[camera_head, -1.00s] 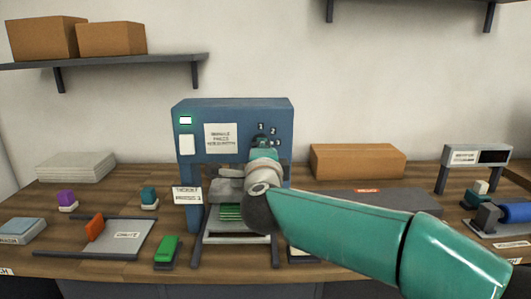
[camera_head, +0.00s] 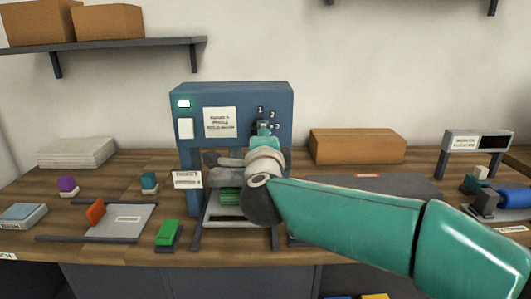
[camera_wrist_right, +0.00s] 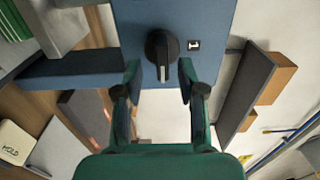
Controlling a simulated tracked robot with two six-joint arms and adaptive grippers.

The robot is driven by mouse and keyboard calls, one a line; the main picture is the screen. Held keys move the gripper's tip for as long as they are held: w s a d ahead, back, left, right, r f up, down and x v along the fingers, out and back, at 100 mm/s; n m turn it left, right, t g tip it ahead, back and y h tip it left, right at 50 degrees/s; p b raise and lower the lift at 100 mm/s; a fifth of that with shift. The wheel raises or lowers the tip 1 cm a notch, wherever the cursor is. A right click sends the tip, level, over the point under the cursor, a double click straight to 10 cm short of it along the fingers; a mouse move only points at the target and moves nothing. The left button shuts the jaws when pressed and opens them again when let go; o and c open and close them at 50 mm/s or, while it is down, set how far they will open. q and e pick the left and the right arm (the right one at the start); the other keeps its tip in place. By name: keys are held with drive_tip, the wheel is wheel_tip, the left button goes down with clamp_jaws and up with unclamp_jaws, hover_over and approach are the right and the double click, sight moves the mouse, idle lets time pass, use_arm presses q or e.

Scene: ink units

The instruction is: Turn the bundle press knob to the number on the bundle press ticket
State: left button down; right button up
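The blue bundle press (camera_head: 282,102) stands at the middle back of the table, with small number labels (camera_head: 274,115) around its dial. The black knob (camera_wrist_right: 160,45) has a white pointer line; a plate marked 1 (camera_wrist_right: 193,45) is beside it in the wrist view. My right gripper (camera_wrist_right: 160,66) is open, its two fingers on either side of the knob with gaps showing. In the head view my right gripper (camera_head: 264,136) hides most of the knob. The ticket (camera_head: 187,180) hangs at the press's left front; its number is too small to read. My left gripper is out of view.
A cardboard box (camera_head: 357,146) stands right of the press and a small display stand (camera_head: 478,140) at far right. A green stapler-like thing (camera_head: 167,234), a grey tray (camera_head: 135,222) and white paper stack (camera_head: 75,153) are on the left.

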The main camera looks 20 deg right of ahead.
drive_tip(key=v, duration=1)
drive_tip(key=shift+s, duration=0.1)
